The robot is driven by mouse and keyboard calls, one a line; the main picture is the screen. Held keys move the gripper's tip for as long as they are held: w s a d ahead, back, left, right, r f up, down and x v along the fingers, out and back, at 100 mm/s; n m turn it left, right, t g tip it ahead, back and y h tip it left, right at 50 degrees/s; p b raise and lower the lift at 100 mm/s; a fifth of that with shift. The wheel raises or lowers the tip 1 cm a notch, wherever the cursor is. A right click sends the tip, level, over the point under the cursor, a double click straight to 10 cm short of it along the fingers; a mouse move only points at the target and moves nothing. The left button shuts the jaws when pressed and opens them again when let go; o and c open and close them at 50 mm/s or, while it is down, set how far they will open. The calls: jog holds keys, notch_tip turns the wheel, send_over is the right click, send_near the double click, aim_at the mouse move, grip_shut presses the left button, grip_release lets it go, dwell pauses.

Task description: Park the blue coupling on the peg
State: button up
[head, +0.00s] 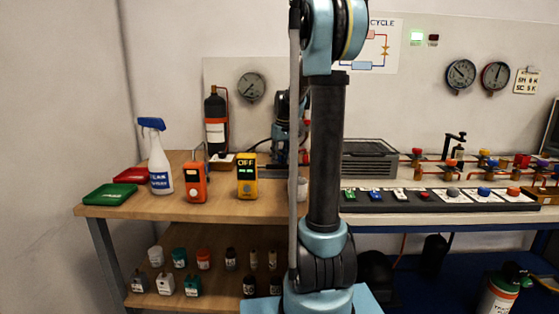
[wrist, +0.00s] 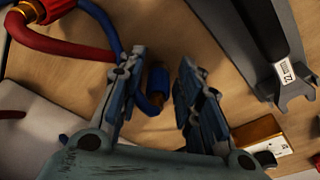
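The blue coupling (wrist: 157,82) lies on the wooden bench top in the wrist view, with a brass end and a blue hose (wrist: 112,28) curving to it. My gripper (wrist: 155,72) is open, its two fingers on either side of the coupling with visible gaps to both. I cannot tell how far above the coupling the fingertips are. In the head view my own arm column hides most of the gripper and the coupling. I cannot make out the peg with certainty in either view.
A red coupling (wrist: 45,10) with a red hose is at the wrist view's upper left.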

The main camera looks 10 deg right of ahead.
jog(key=o, duration=0.6)
jog(key=shift+c, duration=0.2)
jog(key=shift+r, duration=0.1)
notch_tip(320, 180, up, 12)
jog(key=s, duration=0.1)
jog(key=shift+s+d+f, duration=0.2)
jog(key=shift+s+d, duration=0.15)
jog(key=shift+s, duration=0.05)
